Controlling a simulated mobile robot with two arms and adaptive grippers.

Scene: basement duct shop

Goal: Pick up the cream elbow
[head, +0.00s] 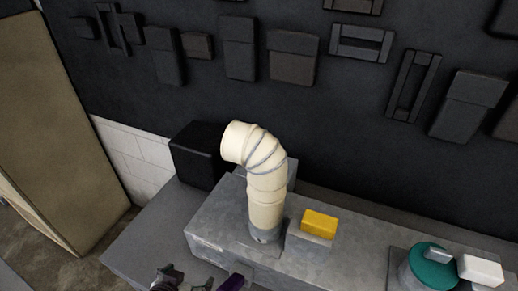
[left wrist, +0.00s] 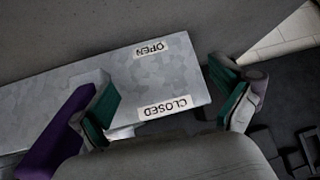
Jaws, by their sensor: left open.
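The cream elbow (head: 266,170) stands upright on a grey collar (head: 264,234) on top of a grey metal duct (head: 215,228) in the head view. Its upper end bends over to the left, with a grey band around the bend. My left gripper (head: 182,282) is at the bottom edge of the head view, in front of the elbow, apart from it and partly cut off. In the left wrist view the left gripper (left wrist: 163,85) is open, its green-padded fingers apart with nothing held between them. The elbow is not visible there. My right gripper is not in view.
A purple bar (head: 237,281) lies beside the left gripper. OPEN (left wrist: 149,48) and CLOSED (left wrist: 166,108) labels are on the metal surface. A yellow block (head: 320,222) sits right of the elbow, a black box (head: 198,152) behind left. A teal round part (head: 430,266) is far right.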

